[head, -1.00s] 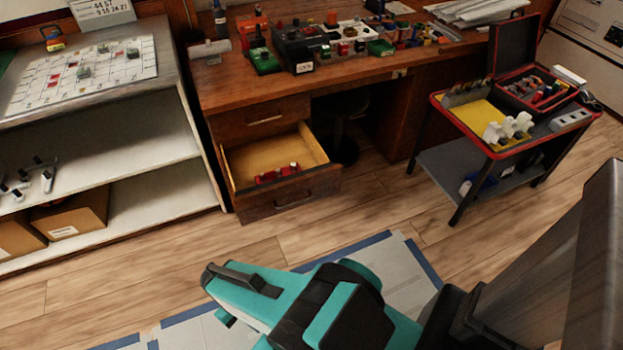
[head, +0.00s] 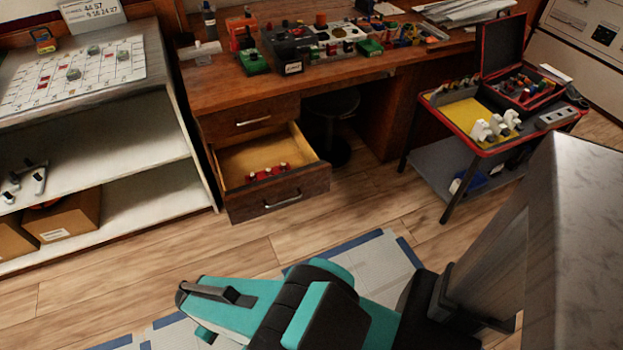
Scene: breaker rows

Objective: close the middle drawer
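The open wooden drawer (head: 313,187) juts out of the left side of the desk, directly below a shut top drawer (head: 247,116). It is pulled well out. Its front carries a pale bar handle (head: 283,201), and red items with light tops (head: 266,172) lie inside behind the front. Anything below this drawer is hidden by its front. My teal and black arm is in the foreground, apart from the drawer, with bare floor between them in the picture. I cannot make out my gripper's fingers.
A grey shelf unit (head: 150,130) stands close left of the desk (head: 215,92). A red-edged cart (head: 487,150) stands to the right, and a dark stool (head: 333,150) is under the desk. The wooden floor (head: 230,255) before the drawer is clear, with a taped grey mat (head: 375,262) nearer me.

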